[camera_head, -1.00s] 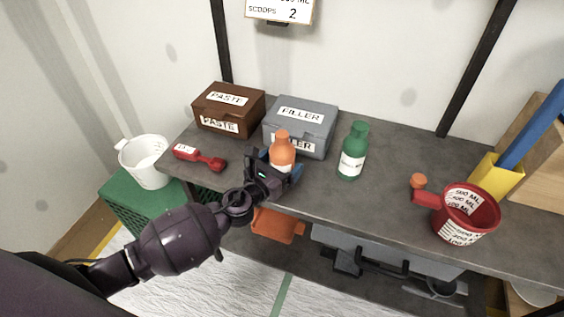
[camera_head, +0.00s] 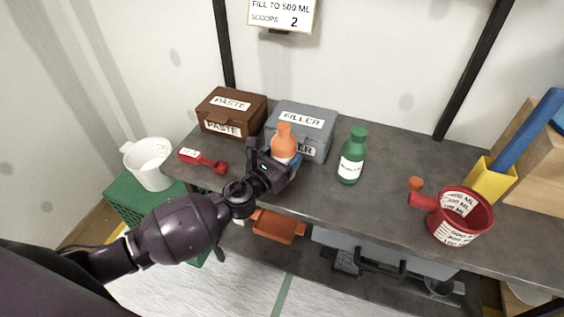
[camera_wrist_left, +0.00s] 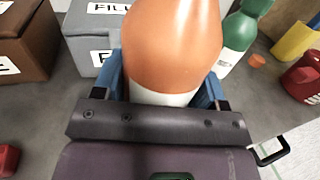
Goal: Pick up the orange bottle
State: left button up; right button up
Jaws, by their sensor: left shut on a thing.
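The orange bottle (camera_head: 285,140) is upright in front of the grey filler box on the shelf. My left gripper (camera_head: 280,163) is shut on its lower part, with a blue finger on either side. In the left wrist view the orange bottle (camera_wrist_left: 172,45) fills the middle, its white label band between the blue fingers of my left gripper (camera_wrist_left: 168,88). The bottle's base is hidden by the gripper, so I cannot tell surely whether it is clear of the shelf. My right gripper is not in view.
A grey filler box (camera_head: 303,125) stands right behind the bottle, a brown paste box (camera_head: 231,112) to its left. A green bottle (camera_head: 352,157) stands to the right. A red scoop (camera_head: 203,160) lies left; a red measuring cup (camera_head: 460,216) stands far right.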

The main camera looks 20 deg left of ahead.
pick_arm(q)
notch_tip(320, 180, up, 15)
jog(key=p, duration=0.5)
send_over(284, 126)
jog(key=shift+r, duration=0.55)
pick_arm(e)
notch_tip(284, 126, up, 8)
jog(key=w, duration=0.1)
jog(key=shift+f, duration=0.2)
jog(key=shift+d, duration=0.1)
